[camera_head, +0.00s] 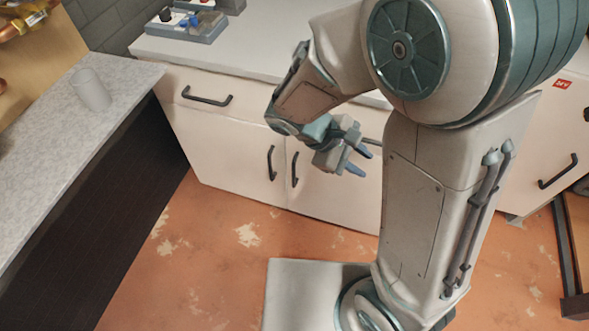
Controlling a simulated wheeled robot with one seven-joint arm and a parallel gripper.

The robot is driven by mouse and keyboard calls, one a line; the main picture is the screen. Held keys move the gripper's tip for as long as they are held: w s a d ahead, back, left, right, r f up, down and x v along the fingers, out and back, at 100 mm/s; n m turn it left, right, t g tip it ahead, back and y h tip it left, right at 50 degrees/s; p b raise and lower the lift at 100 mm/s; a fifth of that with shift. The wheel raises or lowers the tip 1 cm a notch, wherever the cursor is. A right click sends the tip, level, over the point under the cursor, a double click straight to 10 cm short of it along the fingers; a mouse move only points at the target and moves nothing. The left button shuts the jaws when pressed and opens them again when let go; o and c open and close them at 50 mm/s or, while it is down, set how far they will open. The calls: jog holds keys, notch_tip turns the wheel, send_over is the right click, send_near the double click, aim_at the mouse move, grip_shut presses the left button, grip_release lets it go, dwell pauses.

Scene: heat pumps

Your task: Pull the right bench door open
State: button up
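The bench (245,57) stands along the back wall with a drawer and two doors below its top. The right bench door (330,195) looks shut, with a dark vertical handle (295,170) near its left edge. The left bench door (225,160) also looks shut, with its own dark handle (271,163). My gripper (362,162) is in front of the right door, to the right of its handle and apart from it in the picture. Its two blue fingertips are spread and nothing shows between them. My arm hides the right part of this door.
A speckled counter (60,140) with a pale cylinder (91,89) is at the left. A tray of small parts (187,24) sits on the bench top. Another cabinet with a dark handle (558,171) is at the right. The orange floor (230,245) before the doors is clear.

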jog(key=w+a+f+n+t+h+b, duration=0.2)
jog(key=a+f+n+t+b, duration=0.25)
jog(key=f, duration=0.45)
jog(key=w+a+f+n+t+h+b, duration=0.1)
jog(key=w+a+f+n+t+b, duration=0.25)
jog(key=a+f+n+b, duration=0.35)
jog(key=n+t+y+b, duration=0.4)
jog(key=n+t, duration=0.3)
jog(key=t, duration=0.1)
send_near(293, 170)
jog(key=b+x, duration=0.3)
jog(key=x, duration=0.7)
jog(key=shift+w+d+f, duration=0.1)
jog(key=shift+w, duration=0.25)
grip_shut()
